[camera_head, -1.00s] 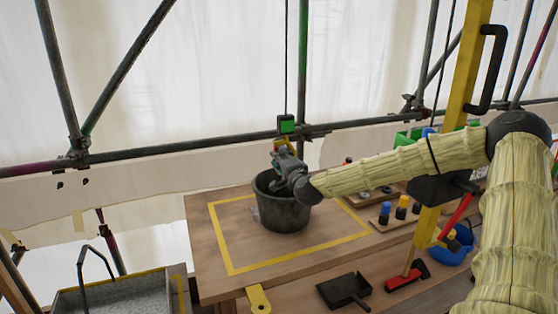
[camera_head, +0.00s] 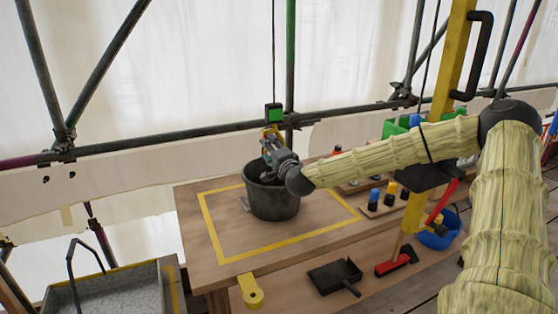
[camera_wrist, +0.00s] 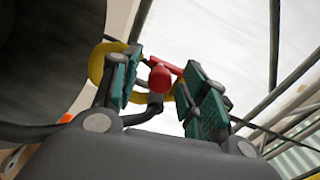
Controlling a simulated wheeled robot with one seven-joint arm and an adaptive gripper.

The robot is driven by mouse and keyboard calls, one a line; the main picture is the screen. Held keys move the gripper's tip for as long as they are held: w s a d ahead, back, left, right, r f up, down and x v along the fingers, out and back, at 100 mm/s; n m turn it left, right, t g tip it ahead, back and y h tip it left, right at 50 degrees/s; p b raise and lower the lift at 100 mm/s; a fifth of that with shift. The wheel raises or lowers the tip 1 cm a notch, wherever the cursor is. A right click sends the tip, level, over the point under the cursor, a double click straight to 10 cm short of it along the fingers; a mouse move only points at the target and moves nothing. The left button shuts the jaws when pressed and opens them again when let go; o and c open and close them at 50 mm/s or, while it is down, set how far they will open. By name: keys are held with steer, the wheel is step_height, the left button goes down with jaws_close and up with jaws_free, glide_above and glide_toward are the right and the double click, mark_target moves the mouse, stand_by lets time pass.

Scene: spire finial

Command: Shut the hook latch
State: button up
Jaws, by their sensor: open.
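The hook (camera_head: 270,131) is small and yellow in the head view, hanging under a green block (camera_head: 274,112) on a dark line above the bucket. In the wrist view the yellow hook (camera_wrist: 98,63) shows behind my fingers, with a red latch (camera_wrist: 160,78) ending in a round knob. My gripper (camera_wrist: 163,88) is open, with one green-padded finger on each side of the red knob. I cannot tell whether a pad touches it. In the head view my gripper (camera_head: 268,149) is at the hook, over the bucket, and partly hides it.
A dark bucket (camera_head: 272,201) stands on the wooden bench (camera_head: 230,275) inside a yellow outline, close below my gripper. Scaffold poles (camera_head: 180,144) run behind. A dustpan (camera_head: 334,277) and red brush (camera_head: 396,262) lie in front. A yellow post (camera_head: 446,75) stands at right.

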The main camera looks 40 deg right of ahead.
steer(key=v, duration=1)
steer(key=shift+s, duration=0.25)
stand_by(0.3)
steer(key=shift+f, duration=0.1)
stand_by(0.5)
